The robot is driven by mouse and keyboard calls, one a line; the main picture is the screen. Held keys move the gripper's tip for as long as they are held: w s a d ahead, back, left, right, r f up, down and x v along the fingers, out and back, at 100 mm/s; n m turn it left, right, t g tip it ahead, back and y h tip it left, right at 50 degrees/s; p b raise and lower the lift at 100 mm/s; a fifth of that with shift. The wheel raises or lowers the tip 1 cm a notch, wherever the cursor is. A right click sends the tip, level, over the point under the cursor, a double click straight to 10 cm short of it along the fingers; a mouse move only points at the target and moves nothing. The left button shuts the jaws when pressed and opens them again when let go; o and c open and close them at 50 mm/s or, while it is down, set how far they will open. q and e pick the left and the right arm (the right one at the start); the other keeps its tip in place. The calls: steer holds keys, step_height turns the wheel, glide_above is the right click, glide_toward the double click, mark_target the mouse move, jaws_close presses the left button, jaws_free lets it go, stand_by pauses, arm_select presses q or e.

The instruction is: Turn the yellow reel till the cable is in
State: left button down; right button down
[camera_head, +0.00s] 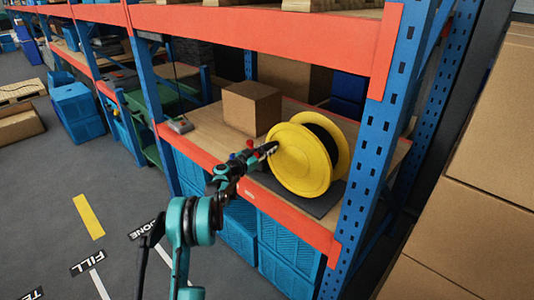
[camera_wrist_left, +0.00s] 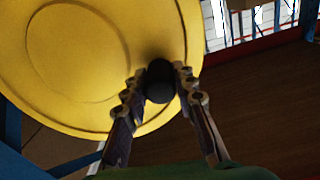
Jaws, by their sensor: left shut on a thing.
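The yellow reel (camera_head: 300,160) stands upright on the rack's wooden shelf, with dark cable wound between its two yellow discs. My left gripper (camera_head: 270,149) reaches in from the left to the near disc's left edge. In the left wrist view the yellow disc (camera_wrist_left: 70,60) fills the upper left. There my left gripper (camera_wrist_left: 161,85) is shut on a black knob (camera_wrist_left: 160,92) near the disc's edge. The cable's free end is not visible. My right gripper is not in view.
A cardboard box (camera_head: 252,107) sits on the shelf behind the reel. A grey device (camera_head: 180,125) hangs or rests near the shelf's left end. A blue upright (camera_head: 375,140) stands close on the reel's right. Blue crates (camera_head: 238,228) fill the space below, and an orange beam (camera_head: 250,195) edges the shelf.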

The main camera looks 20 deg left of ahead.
arm_select(q)
steer(key=d+r+m, duration=0.2)
steer(key=m, duration=0.1)
steer(key=s+d+r+m+p, duration=0.1)
steer(key=d+r+m, duration=0.1)
steer(key=r+m, duration=0.1)
steer(key=shift+s, duration=0.2)
steer(key=shift+s+d+r+m, duration=0.15)
steer(key=shift+d+r+m, duration=0.05)
steer(key=shift+d+m, duration=0.2)
steer(key=shift+s+d+r, duration=0.15)
steer(key=shift+d, duration=0.3)
steer(key=shift+s+d+r, duration=0.2)
steer(key=shift+d, duration=0.3)
steer(key=shift+s+d+r, duration=0.15)
steer(key=shift+d, duration=0.3)
steer(key=shift+s+d, duration=0.2)
steer(key=shift+d, duration=0.25)
steer(key=c, duration=1.6)
jaws_free()
steer(key=o, duration=0.4)
steer(key=shift+w+f, duration=0.1)
steer(key=shift+a, duration=0.1)
